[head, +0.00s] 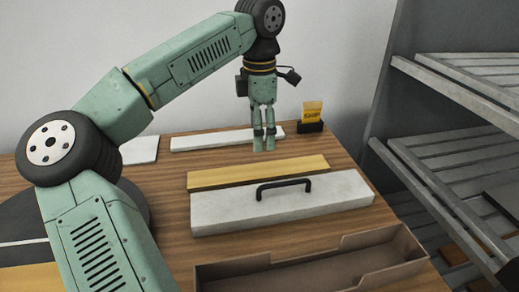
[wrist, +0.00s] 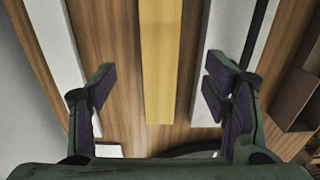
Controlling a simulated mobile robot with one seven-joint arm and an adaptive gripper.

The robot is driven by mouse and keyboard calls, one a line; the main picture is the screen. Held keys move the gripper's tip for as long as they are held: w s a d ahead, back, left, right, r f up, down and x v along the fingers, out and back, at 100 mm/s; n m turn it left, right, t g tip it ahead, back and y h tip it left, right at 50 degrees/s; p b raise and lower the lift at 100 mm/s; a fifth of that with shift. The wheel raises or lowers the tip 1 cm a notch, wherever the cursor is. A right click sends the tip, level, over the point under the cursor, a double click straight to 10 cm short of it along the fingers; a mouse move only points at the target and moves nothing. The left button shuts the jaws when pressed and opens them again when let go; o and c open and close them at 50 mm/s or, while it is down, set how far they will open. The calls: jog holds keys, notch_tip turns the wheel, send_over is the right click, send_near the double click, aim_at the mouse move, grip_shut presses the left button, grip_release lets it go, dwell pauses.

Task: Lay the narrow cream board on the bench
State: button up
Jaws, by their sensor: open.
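A long narrow yellowish-cream board (head: 257,173) lies flat on the wood-topped bench (head: 175,232), just behind a white block with a black handle. In the wrist view the board (wrist: 160,70) runs lengthwise through the middle, between my two fingers. My gripper (head: 264,148) points down above the bench, at the board's far side in the head view. Its fingers (wrist: 156,92) are apart with nothing held between them. The height gap between fingertips and board is hard to judge.
The white block (head: 280,205) has a raised black handle (head: 284,187). A brown open tray (head: 310,265) stands at the front. A thin white strip (head: 225,139) and a yellow card in a black holder (head: 312,117) are at the back. Grey slatted racks (head: 450,150) stand right.

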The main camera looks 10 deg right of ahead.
jog(key=shift+r, duration=0.6)
jog(key=shift+o, duration=0.4)
jog(key=shift+a+r, duration=0.15)
jog(key=shift+a, duration=0.2)
jog(key=p, duration=0.1)
send_over(239, 173)
jog(key=f, duration=0.6)
jog(key=shift+w+a+f, duration=0.15)
jog(key=shift+w, duration=0.1)
jog(key=shift+s+f+p, duration=0.15)
jog(key=shift+f+p, duration=0.3)
jog(key=shift+f, duration=1)
jog(key=shift+s+f+p, duration=0.1)
jog(key=shift+f+p, duration=0.35)
jog(key=shift+f, duration=0.95)
jog(key=c, duration=1.6)
jog(key=shift+o, duration=0.2)
notch_tip(239, 173, up, 10)
jog(key=b, duration=0.1)
jog(key=shift+b, duration=0.3)
